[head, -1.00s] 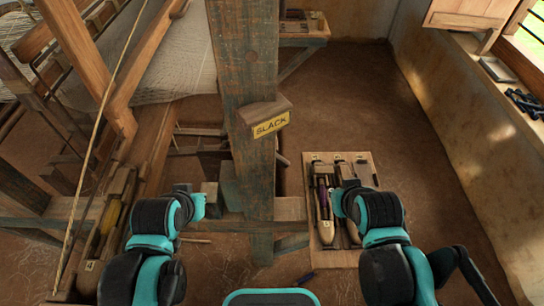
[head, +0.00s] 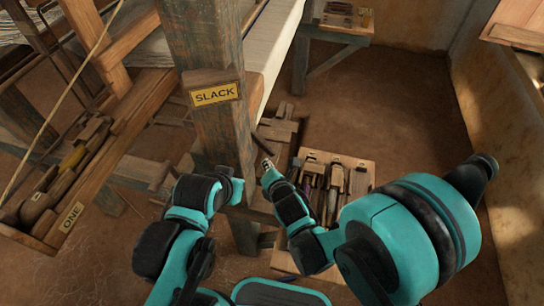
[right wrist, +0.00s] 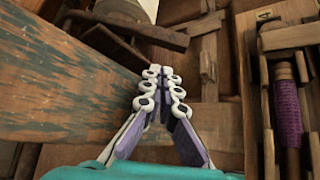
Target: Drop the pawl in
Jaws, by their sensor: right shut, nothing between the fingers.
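My right gripper (head: 268,166) is beside the post (head: 210,130) that carries the yellow SLACK sign (head: 216,93). Its fingers are together and empty, as the right wrist view (right wrist: 162,78) also shows. A dark bar (head: 262,143) lies just beyond the fingertips in the head view. In the right wrist view a dark bar (right wrist: 125,27) runs across the top, apart from the fingers; I cannot tell whether it is the pawl. My left gripper (head: 232,183) is at the post's near side, and its fingers are too small to judge.
A wooden tool board (head: 357,180) with several tools lies right of the post, partly behind my right arm. The loom's woven cloth (head: 275,40) is behind the post. A tray marked ONE (head: 70,217) is at left. Floor is open at back right.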

